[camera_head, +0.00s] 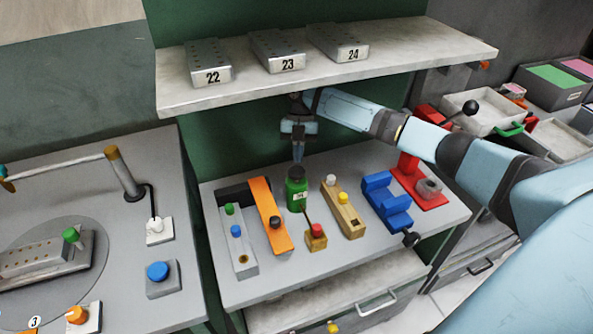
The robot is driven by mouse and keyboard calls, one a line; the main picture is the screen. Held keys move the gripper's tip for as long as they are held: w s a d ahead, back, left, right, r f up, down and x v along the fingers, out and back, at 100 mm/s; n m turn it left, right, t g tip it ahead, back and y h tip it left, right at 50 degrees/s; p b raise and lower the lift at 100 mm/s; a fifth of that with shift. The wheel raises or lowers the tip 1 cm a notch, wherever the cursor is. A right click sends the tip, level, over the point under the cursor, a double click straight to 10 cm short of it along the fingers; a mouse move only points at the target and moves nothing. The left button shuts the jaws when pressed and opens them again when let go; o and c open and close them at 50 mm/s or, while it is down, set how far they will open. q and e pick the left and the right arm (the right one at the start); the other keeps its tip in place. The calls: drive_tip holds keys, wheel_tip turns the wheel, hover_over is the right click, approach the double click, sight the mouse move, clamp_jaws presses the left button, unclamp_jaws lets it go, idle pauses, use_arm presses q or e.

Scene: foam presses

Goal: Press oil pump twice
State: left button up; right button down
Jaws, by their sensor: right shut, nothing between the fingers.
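The oil pump is a green bottle (297,194) with a black top (296,172), standing upright at the middle of the workbench. My right gripper (298,158) points straight down above the black top, with its fingers shut and empty. The fingertips are at or just above the top; I cannot tell whether they touch it. My right arm reaches in from the right, under the shelf. My left gripper is not in view.
A shelf (420,50) with metal blocks 22, 23 and 24 overhangs the bench. Left of the bottle is an orange bar (262,195); right are a wooden block (346,215), a blue vise (384,195) and a red press (408,170). A red-buttoned box (316,240) stands in front.

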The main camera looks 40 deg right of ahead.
drive_tip(key=shift+d+r, duration=0.1)
drive_tip(key=b+v, duration=0.1)
drive_tip(key=v, duration=0.6)
drive_tip(key=shift+r, duration=0.2)
idle(0.8)
